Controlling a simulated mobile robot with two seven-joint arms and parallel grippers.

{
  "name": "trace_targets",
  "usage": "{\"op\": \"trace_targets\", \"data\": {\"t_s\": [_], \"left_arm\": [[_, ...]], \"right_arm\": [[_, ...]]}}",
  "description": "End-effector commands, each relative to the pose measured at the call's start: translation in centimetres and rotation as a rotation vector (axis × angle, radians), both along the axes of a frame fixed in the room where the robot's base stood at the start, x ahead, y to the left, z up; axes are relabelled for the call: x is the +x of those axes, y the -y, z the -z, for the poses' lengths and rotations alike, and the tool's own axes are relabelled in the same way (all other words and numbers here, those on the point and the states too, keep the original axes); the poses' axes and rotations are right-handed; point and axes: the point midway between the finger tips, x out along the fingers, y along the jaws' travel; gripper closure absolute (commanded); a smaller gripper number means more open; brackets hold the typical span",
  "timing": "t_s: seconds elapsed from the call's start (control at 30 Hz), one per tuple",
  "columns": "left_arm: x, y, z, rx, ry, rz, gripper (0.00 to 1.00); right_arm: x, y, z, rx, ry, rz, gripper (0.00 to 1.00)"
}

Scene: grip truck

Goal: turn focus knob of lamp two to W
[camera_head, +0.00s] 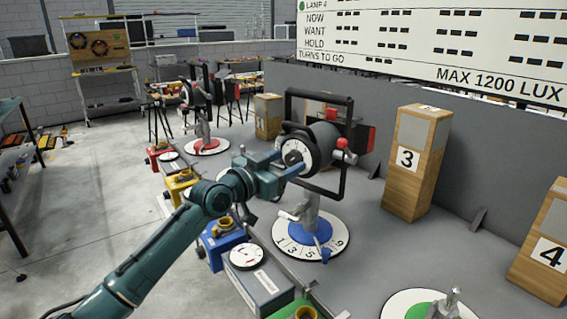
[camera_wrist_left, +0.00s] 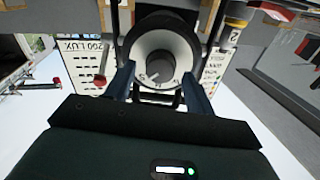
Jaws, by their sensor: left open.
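The lamp on the blue-centred dial base (camera_head: 338,236) has a dark round head (camera_head: 322,138) in a black yoke. Its white ring and grey focus knob face my left gripper (camera_head: 285,164). In the left wrist view the focus knob (camera_wrist_left: 158,70) sits inside the white ring, with a white pointer mark low on its face; the small letters are not legible. My left gripper (camera_wrist_left: 158,80) is open, one blue finger on each side of the knob. I cannot tell whether the fingers touch it. My right gripper is in neither view.
Wooden posts marked 3 (camera_head: 408,158) and 4 (camera_head: 552,254) stand to the right. Another lamp on a red dial base (camera_head: 206,147) stands farther back. A grey box with a small white dial (camera_head: 246,257) is near the forearm. A large board (camera_head: 440,45) hangs above.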

Motion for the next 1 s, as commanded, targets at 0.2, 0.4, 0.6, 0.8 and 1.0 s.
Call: {"op": "trace_targets", "data": {"t_s": [0.2, 0.4, 0.6, 0.8, 1.0], "left_arm": [[-0.02, -0.01, 0.0, 0.0, 0.0, 0.0, 0.51], [-0.04, -0.02, 0.01, 0.0, 0.0, 0.0, 0.67], [-0.03, -0.03, 0.01, 0.0, 0.0, 0.0, 0.83], [-0.04, -0.03, 0.02, -0.002, -0.002, 0.0, 0.91], [-0.04, 0.0, 0.06, -0.033, -0.028, 0.0, 0.91]], "right_arm": [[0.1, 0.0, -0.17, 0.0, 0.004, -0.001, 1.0], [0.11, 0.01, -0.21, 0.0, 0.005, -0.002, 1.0], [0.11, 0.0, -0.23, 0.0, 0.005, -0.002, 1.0], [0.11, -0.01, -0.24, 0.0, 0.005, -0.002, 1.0], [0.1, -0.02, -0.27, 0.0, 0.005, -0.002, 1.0]]}}
